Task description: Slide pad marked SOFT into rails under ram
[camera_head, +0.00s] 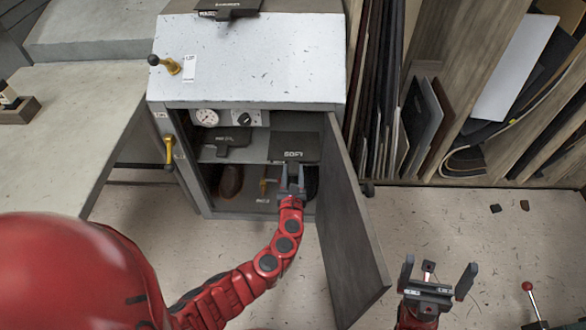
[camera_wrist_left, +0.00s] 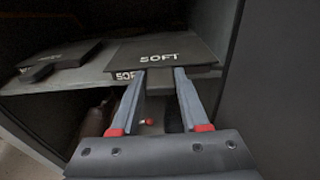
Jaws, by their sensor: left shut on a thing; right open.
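The dark pad marked SOFT (camera_head: 293,147) is at the right end of the shelf inside the open cabinet. It also shows in the left wrist view (camera_wrist_left: 155,48), lying flat with its tab toward me. My left gripper (camera_head: 291,178) is shut on the pad's tab; its two fingers reach up to the pad's front edge in the left wrist view (camera_wrist_left: 160,76). My right gripper (camera_head: 439,276) is open and empty, outside the cabinet at the lower right. I cannot make out the ram or the rails.
Another dark pad with a tab (camera_head: 230,139) lies on the shelf's left. A brown rounded object (camera_head: 231,181) sits below. The open door (camera_head: 353,235) stands close to the right of my left arm. A gauge (camera_head: 207,117) is above; dark pads (camera_head: 228,9) lie on top.

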